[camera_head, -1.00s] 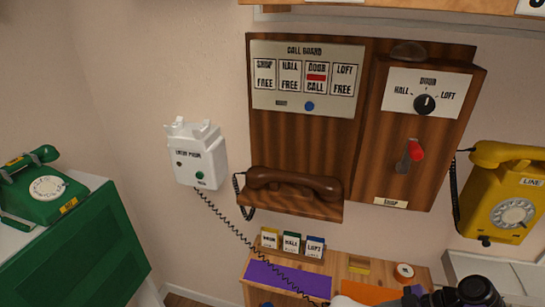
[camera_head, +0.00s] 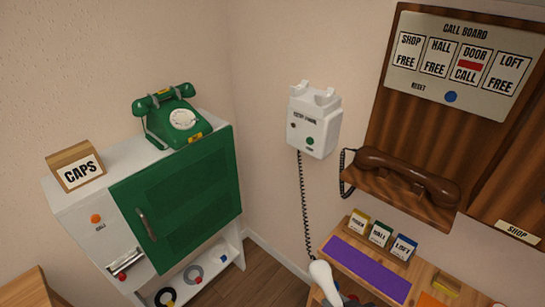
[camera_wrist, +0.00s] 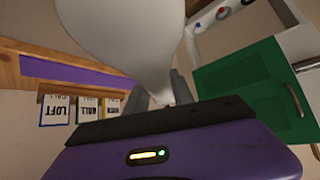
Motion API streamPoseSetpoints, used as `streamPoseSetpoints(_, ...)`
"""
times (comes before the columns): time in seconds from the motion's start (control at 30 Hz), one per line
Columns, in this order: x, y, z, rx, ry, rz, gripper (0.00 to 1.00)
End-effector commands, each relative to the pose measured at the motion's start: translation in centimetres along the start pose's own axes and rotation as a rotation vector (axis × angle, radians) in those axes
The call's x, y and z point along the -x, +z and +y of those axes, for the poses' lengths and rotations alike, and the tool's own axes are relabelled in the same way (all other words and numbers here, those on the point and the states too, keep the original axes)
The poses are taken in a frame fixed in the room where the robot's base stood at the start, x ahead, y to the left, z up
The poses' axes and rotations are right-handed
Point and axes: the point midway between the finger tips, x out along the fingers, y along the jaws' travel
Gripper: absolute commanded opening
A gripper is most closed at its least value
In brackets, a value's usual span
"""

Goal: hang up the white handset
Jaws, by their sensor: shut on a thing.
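The white wall phone (camera_head: 315,122) hangs on the wall in the head view. The two-pronged cradle (camera_head: 314,92) on its top is empty. A dark coiled cord (camera_head: 304,205) runs down from it toward the white handset (camera_head: 320,275) at the bottom edge of the head view. The handset is below the wall phone and apart from it. In the wrist view my gripper (camera_wrist: 160,96) is shut on the white handset (camera_wrist: 120,35), which fills the upper middle. The handset's far end is cut off there.
A brown handset (camera_head: 405,172) rests on the call board's wooden shelf, right of the wall phone. A green cabinet (camera_head: 185,205) bearing a green phone (camera_head: 172,115) stands left. Wall between is clear.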

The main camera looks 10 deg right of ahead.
Motion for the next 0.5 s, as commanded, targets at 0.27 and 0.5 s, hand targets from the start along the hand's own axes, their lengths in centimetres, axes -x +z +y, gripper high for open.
streamPoseSetpoints(0.27,-1.4,-1.4,-2.5,-0.049,0.047,-0.002,0.0)
streamPoseSetpoints(0.5,-1.3,-1.4,-2.5,-0.048,0.045,-0.003,0.0)
